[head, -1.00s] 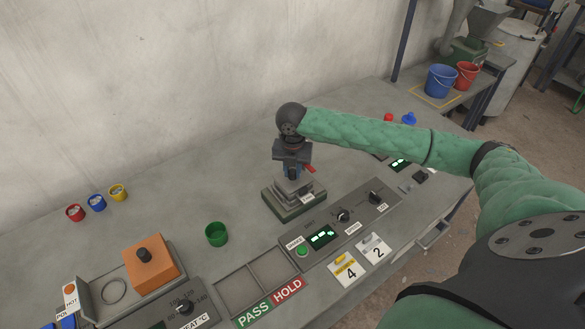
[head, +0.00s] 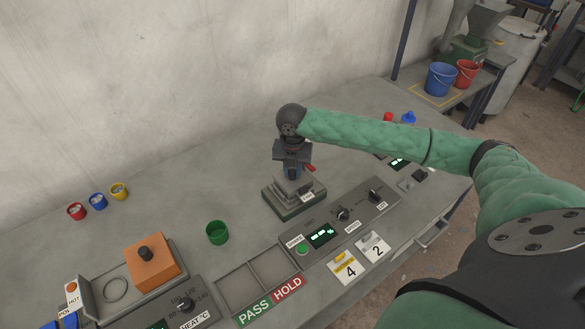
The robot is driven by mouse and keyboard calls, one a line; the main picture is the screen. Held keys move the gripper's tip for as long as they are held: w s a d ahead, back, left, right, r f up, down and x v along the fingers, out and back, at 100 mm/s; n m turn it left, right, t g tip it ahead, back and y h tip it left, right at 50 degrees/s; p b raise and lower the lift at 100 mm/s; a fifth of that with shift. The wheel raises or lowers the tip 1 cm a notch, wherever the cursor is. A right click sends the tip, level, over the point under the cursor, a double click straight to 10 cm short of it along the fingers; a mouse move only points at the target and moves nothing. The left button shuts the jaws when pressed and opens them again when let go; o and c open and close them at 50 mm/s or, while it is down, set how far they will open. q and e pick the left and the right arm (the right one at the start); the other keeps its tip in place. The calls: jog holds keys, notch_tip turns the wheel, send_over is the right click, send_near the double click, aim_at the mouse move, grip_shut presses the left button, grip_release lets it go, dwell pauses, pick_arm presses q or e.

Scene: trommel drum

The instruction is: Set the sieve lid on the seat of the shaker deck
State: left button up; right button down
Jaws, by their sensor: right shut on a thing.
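The shaker deck (head: 293,211) is a dark green and grey block on the bench, with a small white label at its front. My right gripper (head: 292,173) points down over the deck and is shut on the sieve lid (head: 292,187). The lid looks like a grey piece right under the fingers, at the top of the deck. The gripper and wrist hide most of the lid and the seat, so I cannot tell whether the lid touches the seat. A red lever (head: 309,168) shows just right of the fingers. My left gripper is out of view.
A control panel (head: 340,216) with knobs and a lit display lies in front of the deck. A green cup (head: 217,232) stands to its left. Farther left are an orange block (head: 152,262) and several small coloured cups (head: 97,201). The bench behind the deck is clear.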

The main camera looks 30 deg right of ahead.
dwell(0.3)
jog(key=c, duration=0.6)
grip_release()
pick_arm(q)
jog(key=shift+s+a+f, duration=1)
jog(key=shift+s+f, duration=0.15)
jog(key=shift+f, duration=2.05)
pick_arm(e)
jog(key=shift+r+p, duration=1.25)
jog(key=shift+r, duration=0.05)
jog(key=shift+r+p, duration=1.15)
jog(key=shift+r, duration=0.05)
jog(key=shift+r+p, duration=0.8)
jog(key=shift+r, duration=0.1)
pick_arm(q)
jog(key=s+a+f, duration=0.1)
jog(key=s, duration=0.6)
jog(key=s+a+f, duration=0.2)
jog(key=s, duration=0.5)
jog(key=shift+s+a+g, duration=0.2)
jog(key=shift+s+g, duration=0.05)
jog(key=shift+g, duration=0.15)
